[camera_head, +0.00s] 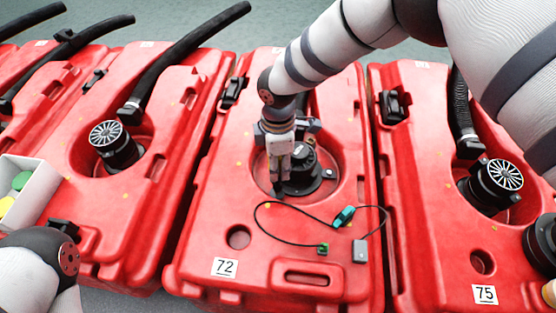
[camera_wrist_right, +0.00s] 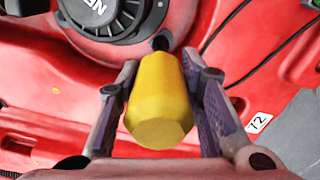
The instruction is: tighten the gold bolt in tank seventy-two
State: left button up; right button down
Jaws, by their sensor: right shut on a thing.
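Tank seventy-two (camera_head: 335,255) is the red tank in the middle of the head view, with its number label (camera_head: 225,267) at its front left. The label also shows in the right wrist view (camera_wrist_right: 259,122). My right gripper (camera_head: 277,188) points down over the black motor unit (camera_head: 312,178) in the tank's round recess. In the right wrist view, its fingers are shut on a yellow tool handle (camera_wrist_right: 159,98). The tool's dark shaft runs down beside the black motor housing (camera_wrist_right: 110,18). I cannot make out the gold bolt; the tool's tip is hidden. My left gripper is out of view.
A thin black cable with a teal connector (camera_head: 344,216) and a grey plug (camera_head: 360,251) lies on the tank in front. Similar red tanks stand on both sides, the right one labelled 75 (camera_head: 485,294). A white tray (camera_head: 40,196) sits at the left edge.

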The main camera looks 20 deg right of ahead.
jog(key=c, duration=1.7)
grip_release()
grip_shut()
jog(key=shift+f, duration=0.2)
jog(key=shift+f, duration=0.15)
jog(key=shift+f+b, duration=0.3)
jog(key=shift+f, duration=0.25)
